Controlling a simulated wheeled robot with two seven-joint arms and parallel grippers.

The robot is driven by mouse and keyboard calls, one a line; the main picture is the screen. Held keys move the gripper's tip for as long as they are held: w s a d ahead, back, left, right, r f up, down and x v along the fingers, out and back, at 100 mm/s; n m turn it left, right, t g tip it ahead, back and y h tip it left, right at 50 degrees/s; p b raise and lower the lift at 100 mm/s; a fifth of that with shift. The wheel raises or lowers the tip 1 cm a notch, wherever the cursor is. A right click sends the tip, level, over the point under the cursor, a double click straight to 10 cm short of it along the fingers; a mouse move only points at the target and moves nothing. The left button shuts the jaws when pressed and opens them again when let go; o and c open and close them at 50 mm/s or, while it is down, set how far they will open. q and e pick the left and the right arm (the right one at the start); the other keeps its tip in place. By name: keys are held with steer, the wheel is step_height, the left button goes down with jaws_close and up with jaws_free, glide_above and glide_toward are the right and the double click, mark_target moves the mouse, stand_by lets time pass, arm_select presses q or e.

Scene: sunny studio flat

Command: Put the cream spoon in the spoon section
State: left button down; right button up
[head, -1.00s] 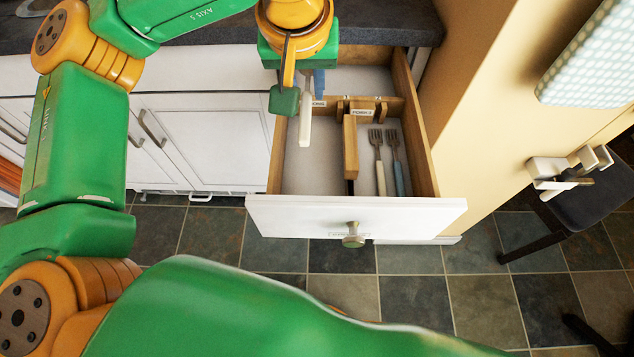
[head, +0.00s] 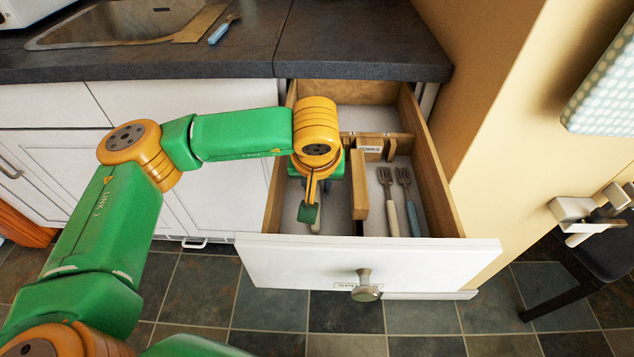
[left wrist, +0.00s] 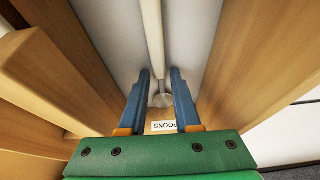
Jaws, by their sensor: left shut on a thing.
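The drawer (head: 368,250) is open. My left gripper (left wrist: 160,75) is shut on the cream spoon (left wrist: 153,40), down in the drawer's front left compartment, the spoon section (left wrist: 110,35). In the left wrist view the spoon's metal bowl lies between the blue fingers and its cream handle runs away from them. The "SPOONS" label (left wrist: 165,126) shows upside down below the fingers. In the head view my wrist hides most of the spoon; only a pale handle end shows below it. I cannot tell whether the spoon touches the drawer floor. My right gripper is not in view.
A wooden divider (head: 359,185) separates this compartment from the forks section (head: 428,215), which holds a cream-handled fork (head: 388,200) and a blue-handled fork (head: 409,202). A blue-handled utensil (head: 220,33) lies on the counter by the sink. The back compartment (head: 365,118) looks empty in its visible part.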

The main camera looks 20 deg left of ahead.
arm_select(q)
steer(key=shift+f, duration=0.1)
steer(key=c, duration=1.1)
jaws_free()
steer(key=shift+b, duration=0.3)
steer(key=o, duration=0.5)
steer(key=shift+s, duration=0.15)
steer(key=p+v, duration=0.1)
steer(key=v, duration=1.1)
steer(key=shift+r, duration=0.25)
